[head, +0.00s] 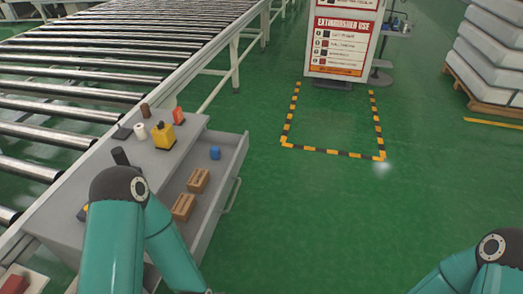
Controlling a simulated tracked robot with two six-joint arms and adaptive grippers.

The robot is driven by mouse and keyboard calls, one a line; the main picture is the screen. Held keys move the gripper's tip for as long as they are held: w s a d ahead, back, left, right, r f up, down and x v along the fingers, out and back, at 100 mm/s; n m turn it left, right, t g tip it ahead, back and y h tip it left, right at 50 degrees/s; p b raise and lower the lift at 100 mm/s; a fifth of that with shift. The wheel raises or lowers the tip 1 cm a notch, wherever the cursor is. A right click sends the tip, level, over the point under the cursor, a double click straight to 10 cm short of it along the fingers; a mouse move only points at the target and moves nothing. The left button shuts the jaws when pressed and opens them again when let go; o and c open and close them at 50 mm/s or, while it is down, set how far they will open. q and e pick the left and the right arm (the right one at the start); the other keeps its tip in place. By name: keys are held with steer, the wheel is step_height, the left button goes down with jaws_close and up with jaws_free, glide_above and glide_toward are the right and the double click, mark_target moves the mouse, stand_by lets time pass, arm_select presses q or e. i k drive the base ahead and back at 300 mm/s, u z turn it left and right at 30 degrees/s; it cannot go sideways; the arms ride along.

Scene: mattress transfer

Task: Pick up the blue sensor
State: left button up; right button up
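A small blue block (215,152), which looks like the blue sensor, sits in the far part of an open grey drawer (235,165). Nothing touches it and it is in plain view.
Two brown boxes (198,180) (184,206) lie in the drawer. The cabinet top (150,165) holds a yellow item (163,136), a red item (178,116) and several small pieces. A roller conveyor (70,85) runs behind. Green floor (300,220) is clear to the right.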

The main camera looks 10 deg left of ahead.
mark_target(215, 153)
steer(key=z, duration=0.8)
steer(key=i, duration=4.1)
steer(key=u, duration=1.9)
steer(key=i, duration=0.35)
steer(key=u, duration=2.6)
